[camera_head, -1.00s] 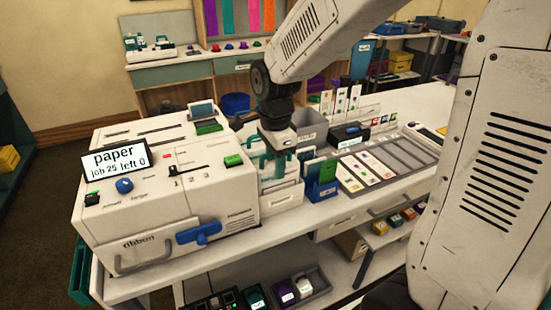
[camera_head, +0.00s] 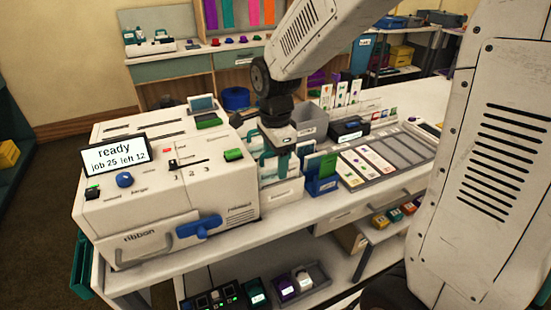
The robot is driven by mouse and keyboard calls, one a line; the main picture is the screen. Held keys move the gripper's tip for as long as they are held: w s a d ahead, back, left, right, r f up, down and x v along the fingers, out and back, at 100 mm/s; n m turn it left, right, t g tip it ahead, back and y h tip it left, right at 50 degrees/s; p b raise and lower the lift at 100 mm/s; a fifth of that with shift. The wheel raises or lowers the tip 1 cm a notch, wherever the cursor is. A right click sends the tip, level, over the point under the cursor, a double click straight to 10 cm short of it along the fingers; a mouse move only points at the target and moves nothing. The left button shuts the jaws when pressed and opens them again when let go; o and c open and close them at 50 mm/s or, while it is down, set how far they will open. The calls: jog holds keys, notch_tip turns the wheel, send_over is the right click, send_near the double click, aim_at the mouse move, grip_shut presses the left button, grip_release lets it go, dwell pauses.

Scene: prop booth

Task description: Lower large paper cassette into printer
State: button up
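The white printer (camera_head: 150,190) stands on the left of the counter. Its display (camera_head: 115,154) reads "ready, job 25 left 12". A white cassette-like tray (camera_head: 283,192) sits low against the printer's right side; I cannot tell how deeply it is seated. My gripper (camera_head: 279,164) points down just above this tray, with its teal fingers close to the tray's top. The small view does not show whether the fingers are closed on anything. The inside of the tray is partly hidden behind the fingers.
A blue holder with green cards (camera_head: 322,183) stands just right of the tray. A grey bin (camera_head: 309,122) and a dark device (camera_head: 349,130) are behind it. A card rack (camera_head: 410,152) fills the counter's right. A blue lever (camera_head: 200,227) sticks out of the printer's front.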

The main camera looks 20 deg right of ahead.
notch_tip(320, 180, up, 8)
jog(key=shift+f, duration=0.1)
dwell(0.4)
dwell(0.6)
